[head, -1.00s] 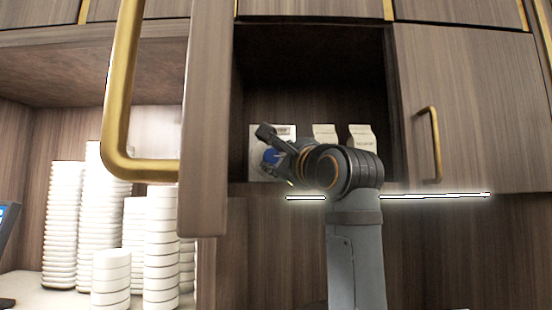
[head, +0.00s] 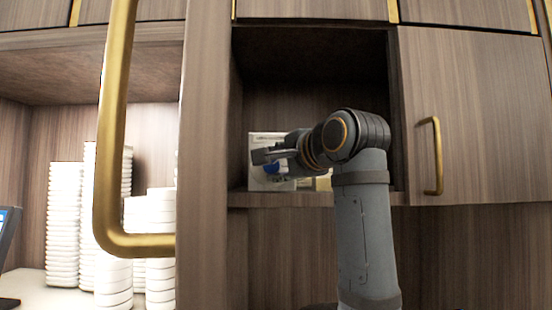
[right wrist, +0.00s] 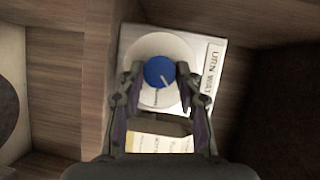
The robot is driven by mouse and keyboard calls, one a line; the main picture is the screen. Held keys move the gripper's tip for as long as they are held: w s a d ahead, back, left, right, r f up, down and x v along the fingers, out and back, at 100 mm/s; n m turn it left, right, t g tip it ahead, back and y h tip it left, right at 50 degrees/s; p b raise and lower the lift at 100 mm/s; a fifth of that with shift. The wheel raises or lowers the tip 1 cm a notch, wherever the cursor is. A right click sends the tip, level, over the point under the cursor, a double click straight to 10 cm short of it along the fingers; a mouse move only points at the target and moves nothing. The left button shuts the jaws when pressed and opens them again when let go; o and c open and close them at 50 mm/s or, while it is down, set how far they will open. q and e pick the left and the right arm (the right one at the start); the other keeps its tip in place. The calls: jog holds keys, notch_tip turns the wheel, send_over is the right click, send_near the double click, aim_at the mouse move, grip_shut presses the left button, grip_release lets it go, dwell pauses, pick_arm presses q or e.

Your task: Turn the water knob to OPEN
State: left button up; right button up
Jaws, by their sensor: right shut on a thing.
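The blue water knob (head: 272,168) sits on a white panel (head: 256,142) inside the open cupboard, partly covered by my right gripper (head: 266,156). In the right wrist view the blue knob (right wrist: 159,71) lies between the two fingertips of my right gripper (right wrist: 160,75), which is shut on it. A light line on the knob points down and to the right in that view. A label on the panel (right wrist: 222,48) reads "URN WAT", with the rest hard to read. My left gripper is not in view.
An open cupboard door (head: 203,120) with a gold handle (head: 112,130) stands at the left of the opening. A closed door (head: 480,110) is at the right. White stacks (head: 65,225) stand at the lower left. A pale carton (head: 322,183) is mostly hidden behind my arm.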

jog(key=n+h, duration=0.1)
jog(key=n+g+h+p, duration=0.1)
jog(key=n, duration=0.1)
jog(key=shift+a+r+p, duration=0.15)
jog(key=shift+r+p, duration=0.05)
jog(key=shift+p, duration=0.1)
jog(key=shift+a+n+g+h+p, duration=0.15)
jog(key=shift+n+g+h+p, duration=0.45)
jog(key=shift+n+h, duration=0.95)
jog(key=shift+n+y, duration=0.25)
jog(key=shift+n, duration=0.2)
jog(key=o, duration=1.1)
jog(key=shift+o, duration=0.2)
jog(key=shift+r, duration=0.1)
jog(key=v, duration=0.7)
jog(key=shift+s, duration=0.2)
